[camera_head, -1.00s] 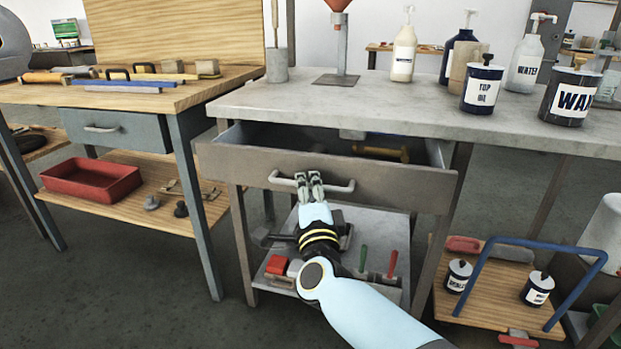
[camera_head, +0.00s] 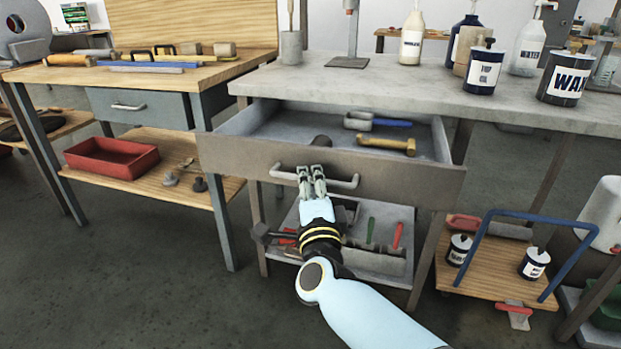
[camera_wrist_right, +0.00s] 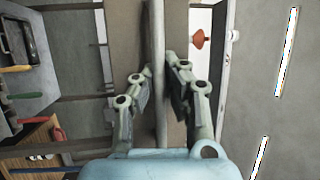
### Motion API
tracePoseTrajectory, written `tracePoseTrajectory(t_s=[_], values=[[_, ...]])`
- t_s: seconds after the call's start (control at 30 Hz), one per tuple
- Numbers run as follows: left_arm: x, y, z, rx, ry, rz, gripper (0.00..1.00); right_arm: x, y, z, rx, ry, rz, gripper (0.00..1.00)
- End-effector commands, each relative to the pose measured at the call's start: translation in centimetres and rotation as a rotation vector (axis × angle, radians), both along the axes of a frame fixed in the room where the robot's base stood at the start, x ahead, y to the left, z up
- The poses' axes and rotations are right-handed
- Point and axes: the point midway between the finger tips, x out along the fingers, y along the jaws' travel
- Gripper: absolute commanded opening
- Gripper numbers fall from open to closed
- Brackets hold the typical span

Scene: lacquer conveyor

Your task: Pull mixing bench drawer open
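The mixing bench (camera_head: 420,90) has a grey top. Its drawer (camera_head: 410,177) is open, sticking out below the top, with the inside showing. The drawer's light bar handle (camera_head: 347,183) runs across its front. My right gripper (camera_head: 311,178) is at the handle, left of its right end. In the right wrist view the handle bar (camera_wrist_right: 158,35) passes between the two fingers of the gripper (camera_wrist_right: 160,80), which are closed in around it. My left gripper is not in view.
Bottles and labelled tins, such as the dark tin (camera_head: 564,80), stand on the benchtop. A lower shelf (camera_head: 375,262) with tools is under the drawer. A trolley (camera_head: 490,290) with a blue handle stands at the right. A wooden bench (camera_head: 75,75) is at the left. Floor in front is clear at left.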

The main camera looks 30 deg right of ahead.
Motion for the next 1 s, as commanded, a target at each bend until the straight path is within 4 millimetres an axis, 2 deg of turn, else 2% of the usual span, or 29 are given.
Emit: tracePoseTrajectory(t_s=[0.07, 0.1, 0.3, 0.63, 1.0], values=[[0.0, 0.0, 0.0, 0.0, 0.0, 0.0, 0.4, -0.1, 0.0, -0.4, 0.0, 0.009, 0.001, 0.0], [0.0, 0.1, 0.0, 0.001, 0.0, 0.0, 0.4, -0.1, 0.0, -0.4, 0.0, 0.009, 0.001, 0.08], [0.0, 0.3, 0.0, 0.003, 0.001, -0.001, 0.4, -0.1, 0.0, -0.3, 0.0, 0.005, 0.0, 0.34], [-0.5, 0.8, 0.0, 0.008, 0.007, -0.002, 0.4, -0.5, 0.2, -0.3, 0.001, 0.004, 0.0, 0.34], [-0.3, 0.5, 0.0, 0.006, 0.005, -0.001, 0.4, -5.7, 2.8, -1.4, 0.001, 0.005, -0.001, 0.34]])
